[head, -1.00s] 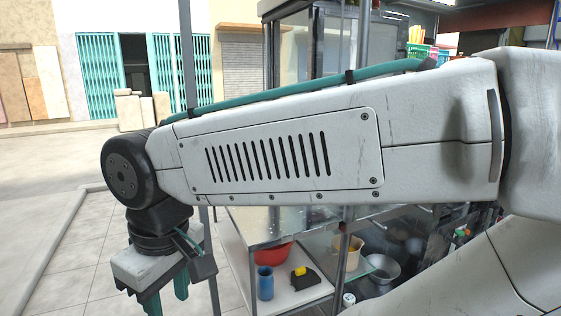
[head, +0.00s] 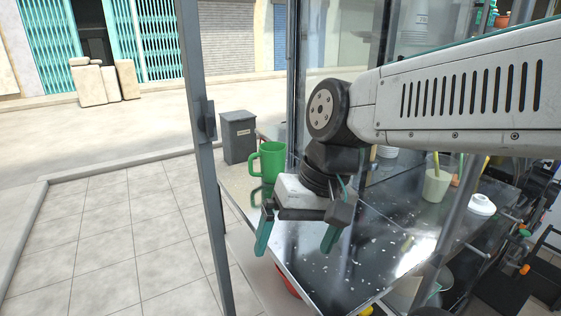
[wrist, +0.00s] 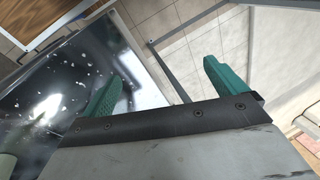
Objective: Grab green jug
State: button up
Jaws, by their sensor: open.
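The green jug (head: 270,160) stands upright on the far left part of the metal counter (head: 330,255) in the head view. Its handle points left, and my gripper's wrist part stands close to its right edge in the picture. My gripper (head: 297,243) points down with its two green fingers spread apart and nothing between them. It is nearer to me than the jug, over the counter's left edge. In the wrist view my gripper (wrist: 160,90) shows both fingers wide apart, one over the shiny counter (wrist: 50,90) and one over the floor. The jug does not show there.
A dark grey bin-like box (head: 238,138) stands behind the jug. A grey upright post (head: 205,150) rises left of the counter. Cups and a white lidded dish (head: 481,205) are at the right. The tiled floor (head: 130,235) at left is clear.

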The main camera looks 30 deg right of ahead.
aim_at(281, 159)
jog(key=w+r+m+t+y, duration=0.1)
jog(key=w+m+t+y, duration=0.5)
jog(key=w+m, duration=0.95)
jog(key=w+d+f+m+t+h, duration=0.1)
jog(key=w+d+m+t+h, duration=0.1)
jog(key=w+d+m, duration=0.3)
jog(key=w+d+f+m+t+h, duration=0.2)
jog(key=w+d+m, duration=0.3)
jog(key=d, duration=0.2)
jog(key=w+d+f+m+t+h, duration=0.2)
jog(key=w+d+m, duration=0.3)
jog(key=d, duration=0.2)
jog(key=shift+w+f, duration=0.2)
jog(key=shift+w, duration=0.05)
jog(key=shift+w+d+f+m+t, duration=0.2)
jog(key=shift+w+d+m+t, duration=0.05)
jog(key=shift+t, duration=0.05)
jog(key=x, duration=0.7)
jog(key=shift+w+r, duration=0.15)
jog(key=shift+w, duration=0.05)
jog(key=c, duration=1.1)
